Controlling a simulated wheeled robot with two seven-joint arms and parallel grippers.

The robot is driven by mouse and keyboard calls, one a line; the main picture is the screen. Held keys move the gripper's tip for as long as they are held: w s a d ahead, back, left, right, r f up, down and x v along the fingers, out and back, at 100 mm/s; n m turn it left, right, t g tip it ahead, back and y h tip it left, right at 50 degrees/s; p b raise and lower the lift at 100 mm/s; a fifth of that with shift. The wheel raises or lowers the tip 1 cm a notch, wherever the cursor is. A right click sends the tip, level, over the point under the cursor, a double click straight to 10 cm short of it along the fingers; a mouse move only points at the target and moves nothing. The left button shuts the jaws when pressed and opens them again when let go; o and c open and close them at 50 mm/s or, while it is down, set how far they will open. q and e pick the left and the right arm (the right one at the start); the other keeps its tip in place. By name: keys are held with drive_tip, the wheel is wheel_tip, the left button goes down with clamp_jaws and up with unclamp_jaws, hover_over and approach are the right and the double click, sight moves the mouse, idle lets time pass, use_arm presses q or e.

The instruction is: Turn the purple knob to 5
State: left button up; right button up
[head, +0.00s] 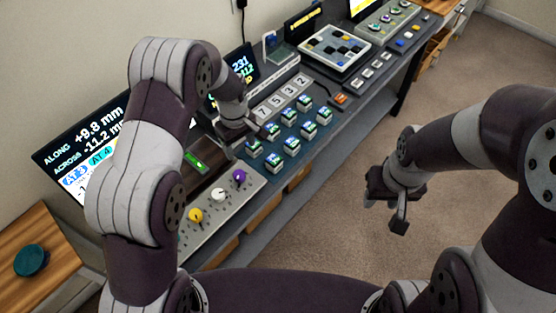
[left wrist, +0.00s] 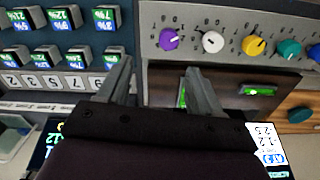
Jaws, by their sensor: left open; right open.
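The purple knob (head: 239,176) stands on a pale panel (head: 224,212) at the end of a row of knobs; it also shows in the left wrist view (left wrist: 169,39) at the upper middle. Its pointer and the dial marks are too small to read. My right gripper (head: 389,199) is open and empty over the carpet, away from the bench.
White (head: 219,194) and yellow (head: 195,215) knobs sit beside the purple one. Several small blocks with lit displays (head: 291,146) stand near my left gripper. A display screen (head: 92,143) leans at the left. Carpet (head: 350,240) lies clear in front.

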sight(239, 174)
use_arm(q)
drive_tip(key=shift+n, duration=0.4)
drive_tip(key=f+p, duration=0.1)
drive_tip(key=f, duration=0.3)
drive_tip(key=a+f+p, duration=0.1)
drive_tip(key=f, duration=0.2)
drive_tip(key=s+f+p, duration=0.1)
drive_tip(key=f+p, duration=0.1)
drive_tip(key=f, duration=0.2)
drive_tip(key=shift+a+f, duration=0.15)
drive_tip(key=shift+f, duration=0.15)
drive_tip(key=shift+s+a+f, duration=0.1)
drive_tip(key=shift+a+f, duration=0.1)
drive_tip(key=shift+f, duration=0.3)
drive_tip(key=shift+d, duration=0.1)
drive_tip(key=shift+c, duration=0.9)
drive_tip(key=c, duration=0.9)
use_arm(e)
drive_tip(key=r, duration=0.1)
drive_tip(key=a+r, duration=0.1)
drive_tip(key=r, duration=0.2)
drive_tip(key=shift+s+a+r, duration=0.15)
drive_tip(key=shift+s+a, duration=0.1)
drive_tip(key=shift+s, duration=0.1)
